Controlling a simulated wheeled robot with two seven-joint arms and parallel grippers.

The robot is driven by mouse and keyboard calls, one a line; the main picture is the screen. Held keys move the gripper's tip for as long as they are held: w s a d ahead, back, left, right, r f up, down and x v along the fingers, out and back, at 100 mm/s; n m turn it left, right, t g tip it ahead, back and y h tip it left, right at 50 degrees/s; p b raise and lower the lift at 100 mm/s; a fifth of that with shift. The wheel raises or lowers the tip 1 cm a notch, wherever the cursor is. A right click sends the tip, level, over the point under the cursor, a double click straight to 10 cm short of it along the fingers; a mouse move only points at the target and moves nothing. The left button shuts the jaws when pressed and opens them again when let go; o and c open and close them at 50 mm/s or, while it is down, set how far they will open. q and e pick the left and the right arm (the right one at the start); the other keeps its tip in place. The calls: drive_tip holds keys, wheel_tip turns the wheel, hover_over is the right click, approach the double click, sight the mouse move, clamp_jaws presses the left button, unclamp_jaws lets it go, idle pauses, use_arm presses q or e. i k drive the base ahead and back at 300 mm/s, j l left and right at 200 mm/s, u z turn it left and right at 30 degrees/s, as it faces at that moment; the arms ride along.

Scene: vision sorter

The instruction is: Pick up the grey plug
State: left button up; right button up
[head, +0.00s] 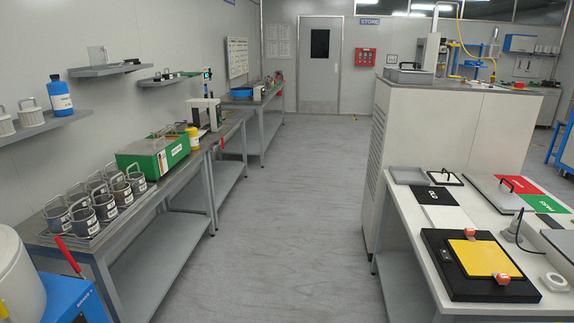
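I cannot pick out the grey plug with certainty. A small grey cone-shaped piece with a thin stem (516,236) stands on the white table (400,232) at the right, behind the black fixture (450,284). It may or may not be the plug. A yellow plate (486,258) lies on the black fixture, with an orange-and-white block at its back and front edges. Neither of my grippers is in view.
A long grey bench (142,208) on the left holds metal canisters with wire handles and a green box (153,157). A tall grey cabinet (440,140) stands behind the white table. The floor aisle (270,220) between is clear. A blue machine (62,298) is at lower left.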

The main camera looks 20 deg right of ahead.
sight(512, 228)
drive_tip(key=i+l+z, duration=0.1)
drive_tip(key=i+z, duration=0.25)
drive_tip(key=i, duration=0.45)
drive_tip(key=i+j+z, duration=0.1)
drive_tip(key=i+z, duration=0.3)
drive_tip(key=i, duration=0.4)
